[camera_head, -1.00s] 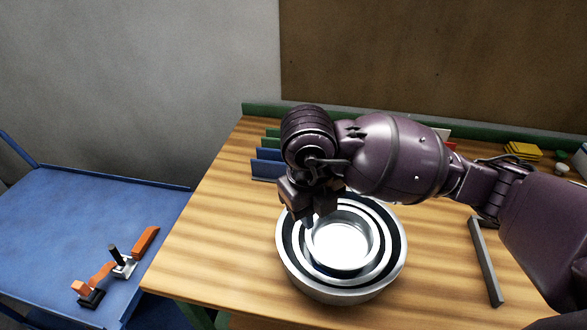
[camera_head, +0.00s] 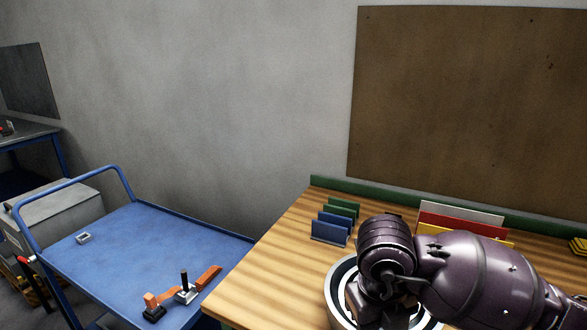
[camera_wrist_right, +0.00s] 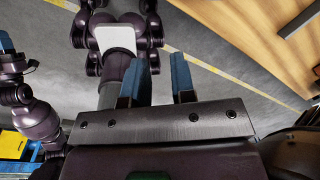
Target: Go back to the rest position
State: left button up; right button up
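The nested metal pots stand on the wooden table (camera_head: 275,262) at the bottom of the head view. The outer pot (camera_head: 334,293) shows its left rim. My right arm covers much of the pots, and the frame edge cuts them off. My right gripper (camera_wrist_right: 166,78) shows in the right wrist view with its two blue fingers apart and nothing between them. It is over the grey floor, clear of the table edge. I do not make out my right fingertips in the head view.
A blue cart (camera_head: 160,245) with orange clamps (camera_head: 208,278) stands left of the table. Blue and green dividers (camera_head: 330,228) and a rack with red and yellow panels (camera_head: 450,221) are at the table's back. The table's left part is clear.

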jog(key=s+a+r+n+g+y, duration=0.2)
jog(key=s+a+r+g+y, duration=0.15)
jog(key=s+a+y, duration=0.75)
jog(key=w+a+r+m+y, duration=0.2)
jog(key=a+r+m+y, duration=0.15)
jog(key=r+y, duration=0.55)
jog(key=w+d+m+t+h, duration=0.5)
jog(key=d+m+t, duration=0.2)
jog(key=m+t, duration=0.55)
jog(key=w+d+m+t+h, duration=0.45)
jog(key=d+m+t, duration=0.35)
jog(key=m+t, duration=0.45)
jog(key=w+d+f+m+g+h, duration=0.1)
jog(key=d+f+m+g+h, duration=0.2)
jog(key=d+f+m+h, duration=0.5)
jog(key=s+d+f+m+g+h, duration=0.2)
jog(key=s+d+f+g, duration=0.15)
jog(key=f, duration=0.25)
jog(key=s+d+f+m+g+h, duration=0.2)
jog(key=s+f+g, duration=0.2)
jog(key=f, duration=0.3)
jog(key=s+f+g+y, duration=0.2)
jog(key=s+f+g, duration=0.55)
jog(key=s, duration=0.45)
jog(key=w+f+t, duration=0.7)
jog(key=f+t, duration=0.1)
jog(key=f, duration=0.2)
jog(key=shift+w+f+y, duration=0.2)
jog(key=shift+w+y, duration=0.15)
jog(key=shift+w, duration=0.05)
